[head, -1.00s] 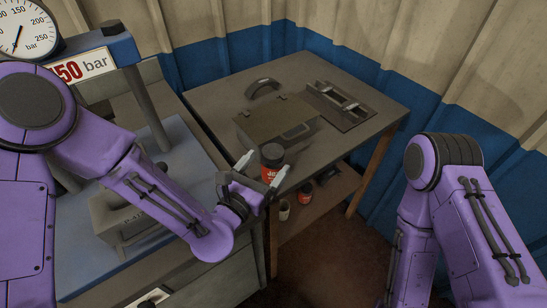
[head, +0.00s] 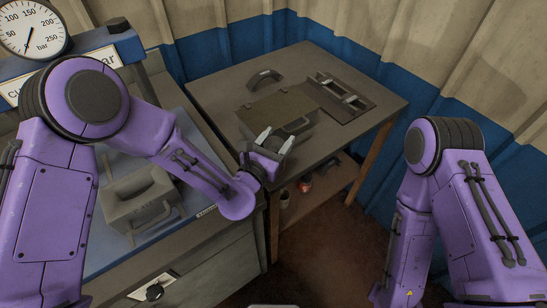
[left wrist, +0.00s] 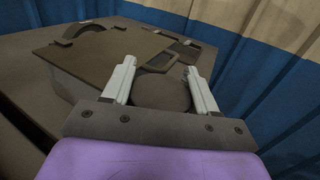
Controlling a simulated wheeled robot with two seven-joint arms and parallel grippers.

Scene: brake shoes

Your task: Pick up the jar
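The jar's dark round lid (left wrist: 163,92) shows between the two fingers in the left wrist view, near the table's edge. In the head view my gripper covers nearly all of the jar. My left gripper (head: 275,138) is open, with its pale fingers spread on either side of the jar; it also shows in the left wrist view (left wrist: 161,75). I cannot tell whether the fingers touch the jar. My right gripper is out of view.
A curved brake shoe (head: 265,77) and a dark plate fixture (head: 340,98) lie farther back. A red can (head: 305,184) stands on the lower shelf. A press with a gauge (head: 30,27) stands left.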

